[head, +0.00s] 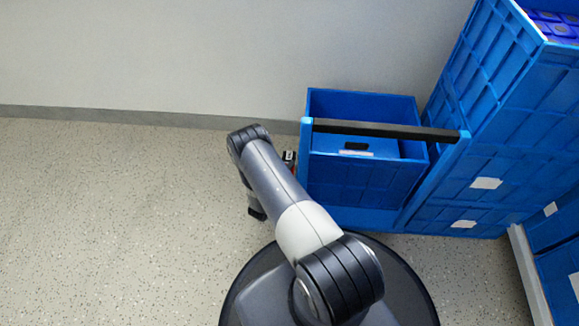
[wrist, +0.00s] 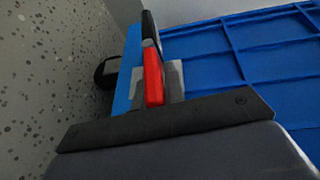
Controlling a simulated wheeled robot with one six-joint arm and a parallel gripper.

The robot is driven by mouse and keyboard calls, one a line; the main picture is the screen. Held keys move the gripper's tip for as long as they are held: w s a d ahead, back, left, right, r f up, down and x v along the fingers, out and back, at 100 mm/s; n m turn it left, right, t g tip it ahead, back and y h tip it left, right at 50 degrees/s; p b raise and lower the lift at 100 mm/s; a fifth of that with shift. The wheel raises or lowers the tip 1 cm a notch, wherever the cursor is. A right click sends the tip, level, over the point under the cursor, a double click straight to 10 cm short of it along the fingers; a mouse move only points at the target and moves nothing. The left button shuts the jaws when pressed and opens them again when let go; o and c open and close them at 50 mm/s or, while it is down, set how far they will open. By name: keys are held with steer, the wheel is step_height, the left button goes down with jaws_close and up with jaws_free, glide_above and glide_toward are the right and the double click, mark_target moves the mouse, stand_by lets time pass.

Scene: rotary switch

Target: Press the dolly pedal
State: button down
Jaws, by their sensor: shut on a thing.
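The blue dolly frame (head: 375,217) stands by the wall under a blue crate, with a black handle bar (head: 385,130) across its top. In the wrist view a red pedal (wrist: 153,78) sticks out from the dolly's blue end (wrist: 131,70), with a black part (wrist: 150,28) behind it. A small black and white part (head: 289,156) shows beside the crate in the head view. My gripper (wrist: 165,120) is low at the dolly's left end, its dark edge just in front of the pedal. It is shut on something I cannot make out. Whether it touches the pedal is unclear.
A blue crate (head: 365,175) sits on the dolly, and a tall blue crate stack (head: 500,120) rises to the right. A dark wheel (wrist: 107,72) shows beside the dolly. The speckled floor (head: 110,220) on the left is clear. The wall (head: 180,60) runs behind.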

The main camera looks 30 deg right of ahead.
steer(key=shift+r+g+y+p, duration=0.2)
steer(key=shift+g+y+p, duration=0.1)
steer(key=shift+g+y, duration=0.15)
steer(key=shift+n, duration=0.3)
steer(key=c, duration=1.5)
jaws_free()
steer(key=p+v, duration=0.3)
steer(key=v, duration=0.7)
steer(key=shift+s+a+r, duration=0.15)
steer(key=shift+s+a, duration=0.05)
steer(key=shift+a, duration=0.1)
